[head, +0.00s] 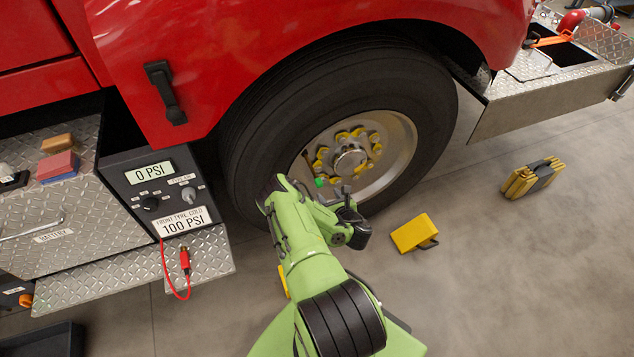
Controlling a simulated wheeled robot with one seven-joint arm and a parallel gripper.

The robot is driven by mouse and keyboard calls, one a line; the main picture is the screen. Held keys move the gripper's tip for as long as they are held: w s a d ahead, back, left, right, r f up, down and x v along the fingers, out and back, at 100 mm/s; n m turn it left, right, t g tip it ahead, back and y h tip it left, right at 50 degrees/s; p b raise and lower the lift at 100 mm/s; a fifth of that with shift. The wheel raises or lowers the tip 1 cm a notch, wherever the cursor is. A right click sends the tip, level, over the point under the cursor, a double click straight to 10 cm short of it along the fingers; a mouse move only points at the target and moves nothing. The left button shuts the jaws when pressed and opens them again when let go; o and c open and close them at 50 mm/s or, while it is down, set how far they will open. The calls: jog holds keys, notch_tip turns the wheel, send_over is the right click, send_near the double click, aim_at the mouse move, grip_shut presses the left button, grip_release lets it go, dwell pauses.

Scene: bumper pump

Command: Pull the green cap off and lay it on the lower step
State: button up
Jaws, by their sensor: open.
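The small green cap (320,182) shows near the lower left of the front wheel's hub, among yellow nut markers. It looks to be on a valve stem, but the stem is too small to tell. My gripper (344,190) is small and dark in the head view, just right of the cap and in front of the wheel. It is open, and nothing shows between its fingers; its depth gap to the cap cannot be told. The lower step (100,284) is a diamond-plate ledge at the left, below the control panel, with bare metal on most of its top.
The tyre (425,95) and red fender surround the hub. A panel (150,192) reads 0 PSI. A red air line (185,262) hangs over the lower step. Yellow chocks (413,234) lie on the floor. A yellow folded item (532,178) stands at the right.

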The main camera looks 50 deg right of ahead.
aim_at(320, 185)
jog(key=b+x, duration=0.4)
jog(key=x, duration=0.4)
jog(key=shift+a+f, duration=0.1)
jog(key=shift+f, duration=0.1)
jog(key=shift+w+d, duration=0.3)
jog(key=shift+w, duration=0.15)
dwell(0.5)
grip_shut()
jog(key=shift+s, duration=0.1)
jog(key=shift+s+a+p, duration=0.15)
jog(key=shift+s+a, duration=0.35)
jog(key=shift+s, duration=0.35)
jog(key=shift+s+a+p, duration=0.15)
jog(key=shift+s+a, duration=0.35)
jog(key=shift+s, duration=0.3)
jog(key=shift+s+a+p, duration=0.15)
jog(key=shift+s+a, duration=0.4)
jog(key=shift+s, duration=0.3)
